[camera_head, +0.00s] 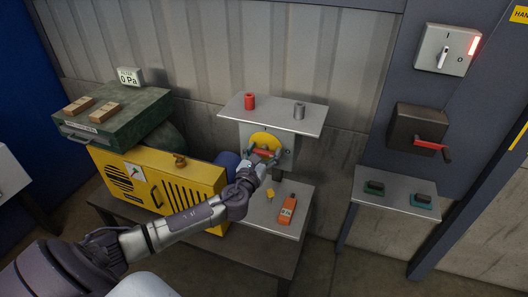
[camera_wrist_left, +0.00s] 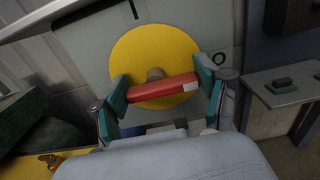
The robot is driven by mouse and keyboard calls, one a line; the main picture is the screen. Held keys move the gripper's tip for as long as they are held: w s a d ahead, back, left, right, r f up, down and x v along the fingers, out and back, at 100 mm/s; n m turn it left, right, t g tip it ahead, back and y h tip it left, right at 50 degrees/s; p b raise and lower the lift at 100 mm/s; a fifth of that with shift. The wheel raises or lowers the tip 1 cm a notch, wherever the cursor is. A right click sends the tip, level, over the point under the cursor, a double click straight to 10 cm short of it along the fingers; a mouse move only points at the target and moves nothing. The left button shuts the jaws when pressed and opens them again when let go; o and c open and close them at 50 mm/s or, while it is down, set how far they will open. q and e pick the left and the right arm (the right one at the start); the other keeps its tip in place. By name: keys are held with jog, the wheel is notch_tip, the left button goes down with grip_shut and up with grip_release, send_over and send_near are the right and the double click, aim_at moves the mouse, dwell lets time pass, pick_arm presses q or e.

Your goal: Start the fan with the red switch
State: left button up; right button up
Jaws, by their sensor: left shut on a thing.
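The red switch is a red bar handle with a white end on a round yellow disc (camera_head: 264,141), on a grey panel under a shelf. In the left wrist view the red handle (camera_wrist_left: 162,91) lies nearly level, its white end to the right. A mark like an I stands above the disc and an O to its right. My left gripper (camera_wrist_left: 166,88) is shut on the red handle, a teal pad at each end. The head view also shows it at the handle (camera_head: 263,156). I cannot tell which thing is the fan. My right gripper is not in view.
A yellow box (camera_head: 140,177) with round and slotted grilles stands left, below a green case (camera_head: 112,120). A display (camera_head: 130,77) reads 0 Pa. An orange meter (camera_head: 287,210) lies right of my wrist. The shelf (camera_head: 290,115) overhangs the switch. Another lever switch (camera_head: 448,48) hangs right.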

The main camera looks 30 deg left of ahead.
pick_arm(q)
jog(key=n+b, duration=0.1)
jog(key=n, duration=0.2)
jog(key=shift+a+n, duration=0.1)
jog(key=shift+n, duration=0.3)
jog(key=n+b, duration=0.1)
jog(key=n, duration=0.1)
jog(key=n+b, duration=0.1)
jog(key=n, duration=0.2)
jog(key=shift+a+r, duration=0.1)
jog(key=shift+a, duration=0.1)
jog(key=n, duration=0.5)
jog(key=shift+s+a+b, duration=0.1)
jog(key=shift+a+b, duration=0.05)
jog(key=shift+b, duration=0.25)
jog(key=n, duration=0.3)
jog(key=shift+a, duration=0.1)
jog(key=shift+n, duration=0.7)
jog(key=o, duration=1.2)
jog(key=shift+c, duration=0.2)
